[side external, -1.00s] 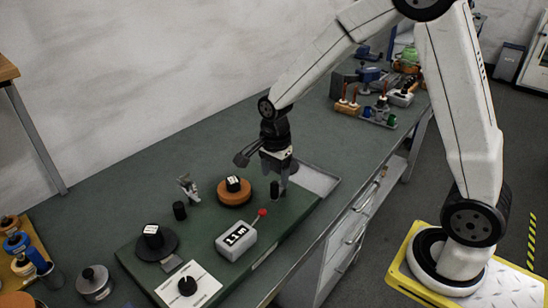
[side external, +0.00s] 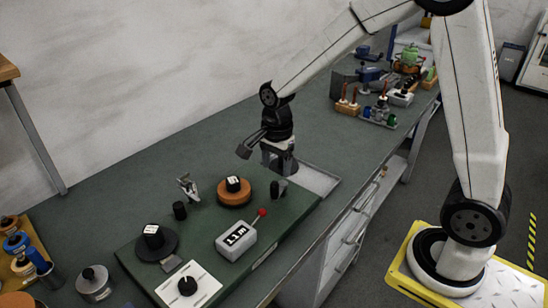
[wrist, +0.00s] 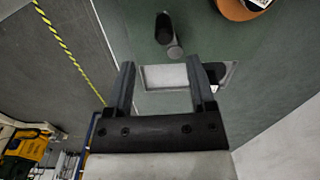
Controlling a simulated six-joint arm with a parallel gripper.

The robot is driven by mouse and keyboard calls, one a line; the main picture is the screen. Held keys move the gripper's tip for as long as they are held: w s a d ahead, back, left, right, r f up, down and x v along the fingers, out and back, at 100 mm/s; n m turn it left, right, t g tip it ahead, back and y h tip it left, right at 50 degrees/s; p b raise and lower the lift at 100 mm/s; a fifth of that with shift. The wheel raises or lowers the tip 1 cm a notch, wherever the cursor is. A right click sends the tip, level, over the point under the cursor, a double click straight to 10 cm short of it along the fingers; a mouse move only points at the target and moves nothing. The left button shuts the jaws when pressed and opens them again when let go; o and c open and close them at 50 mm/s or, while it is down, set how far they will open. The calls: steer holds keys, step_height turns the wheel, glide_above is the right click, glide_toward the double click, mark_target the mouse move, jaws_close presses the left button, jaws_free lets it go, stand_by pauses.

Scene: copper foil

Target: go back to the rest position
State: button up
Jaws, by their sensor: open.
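My gripper (side external: 279,172) hangs above the right rear part of the green board (side external: 290,216) in the side view, fingers pointing down. It is open and empty; in the wrist view its two fingers (wrist: 161,72) stand apart with nothing between them. A small dark cylinder (side external: 275,190) stands on the board just below the gripper, apart from it. In the wrist view the dark cylinder (wrist: 163,30), with a grey part beside it, lies ahead of the fingertips.
An orange disc (side external: 234,199) carries a small black block. Left of it are a black cylinder (side external: 180,211) and a small metal clamp (side external: 188,186). A grey box (side external: 236,240) has a red-tipped lever. A grey tray (side external: 318,180) lies right of the board.

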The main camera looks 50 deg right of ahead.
steer(key=s+f+n+t, duration=0.1)
steer(key=s+n+t, duration=0.1)
steer(key=s+n, duration=0.9)
steer(key=n, duration=0.6)
steer(key=shift+a+f+t, duration=0.3)
steer(key=shift+a+f, duration=0.1)
